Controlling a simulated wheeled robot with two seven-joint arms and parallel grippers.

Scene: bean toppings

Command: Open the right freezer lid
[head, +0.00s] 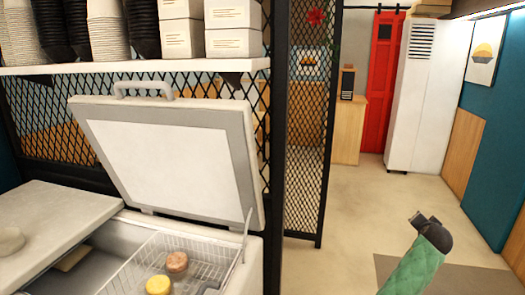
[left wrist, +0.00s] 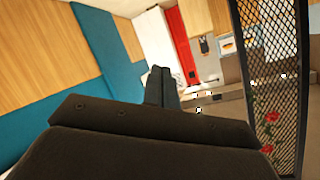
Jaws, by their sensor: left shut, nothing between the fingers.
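The freezer (head: 255,255) stands at the lower left in the head view. Its right lid (head: 165,150) is raised and leans back, showing its pale inner panel, with a handle (head: 143,88) at its top edge. The left lid (head: 55,215) lies flat. My left gripper (left wrist: 162,84) shows in the left wrist view, shut and empty, with no freezer in that view. A green padded part of one of my arms with a dark end shows at the lower right of the head view. I cannot tell which arm it is, and no fingers show there.
A wire basket (head: 200,246) inside the freezer holds a yellow tub (head: 158,285) and a brown tub (head: 177,262). A shelf (head: 140,67) with cups and boxes hangs above the lid. A black mesh partition (head: 305,140) stands right of the freezer. The aisle floor (head: 345,205) is clear.

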